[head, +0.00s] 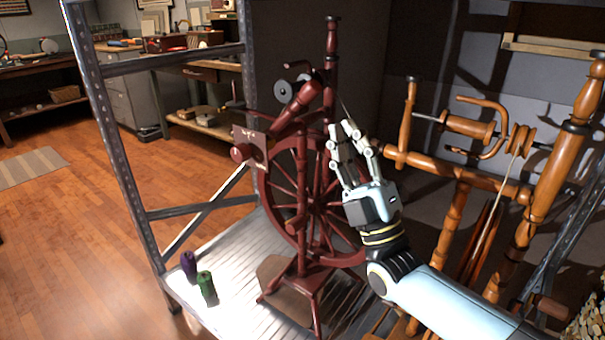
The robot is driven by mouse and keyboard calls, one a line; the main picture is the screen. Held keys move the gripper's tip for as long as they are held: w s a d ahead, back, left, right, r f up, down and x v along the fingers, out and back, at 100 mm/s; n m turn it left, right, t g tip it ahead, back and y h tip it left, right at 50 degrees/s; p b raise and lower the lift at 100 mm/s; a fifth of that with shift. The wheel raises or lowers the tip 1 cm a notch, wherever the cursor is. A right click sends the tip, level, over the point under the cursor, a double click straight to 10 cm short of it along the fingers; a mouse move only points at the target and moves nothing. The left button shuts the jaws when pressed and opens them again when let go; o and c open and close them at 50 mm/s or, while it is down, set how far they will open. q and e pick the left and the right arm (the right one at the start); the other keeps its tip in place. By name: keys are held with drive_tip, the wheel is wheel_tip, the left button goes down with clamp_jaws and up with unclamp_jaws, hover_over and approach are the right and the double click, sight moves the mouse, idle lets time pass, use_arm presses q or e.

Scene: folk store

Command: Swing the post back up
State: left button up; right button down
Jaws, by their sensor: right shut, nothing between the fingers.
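A dark red spinning wheel (302,190) stands on the metal shelf. A tall turned post (331,60) on it stands about upright. A thick red arm (303,100) leans at a slant beside that post, near a dark round disc (281,90). I cannot tell for sure which of these is the task's post. My right gripper (347,130) is shut and empty, its fingers pointing up, just right of the upright post and in front of the wheel's right side. I cannot tell whether it touches the wheel. My left gripper is not in view.
A lighter wooden spinning wheel (450,210) stands close on the right. A purple spool (188,266) and a green spool (206,288) stand on the shelf (240,262) at the front left. A metal frame upright (125,180) rises left of the red wheel. The wooden floor beyond is open.

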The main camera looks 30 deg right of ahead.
drive_tip(key=g+y+b, duration=0.1)
drive_tip(key=b, duration=0.3)
approach(298, 110)
drive_tip(key=s+d+f, duration=0.2)
drive_tip(key=s, duration=0.3)
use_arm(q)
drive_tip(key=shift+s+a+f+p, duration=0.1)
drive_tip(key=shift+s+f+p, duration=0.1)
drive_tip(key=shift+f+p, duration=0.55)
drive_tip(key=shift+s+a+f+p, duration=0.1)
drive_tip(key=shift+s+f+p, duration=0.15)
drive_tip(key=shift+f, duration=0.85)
use_arm(e)
drive_tip(key=x, duration=1)
drive_tip(key=shift+n, duration=0.4)
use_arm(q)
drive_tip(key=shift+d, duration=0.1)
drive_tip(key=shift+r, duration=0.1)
use_arm(e)
drive_tip(key=shift+w+r, duration=0.1)
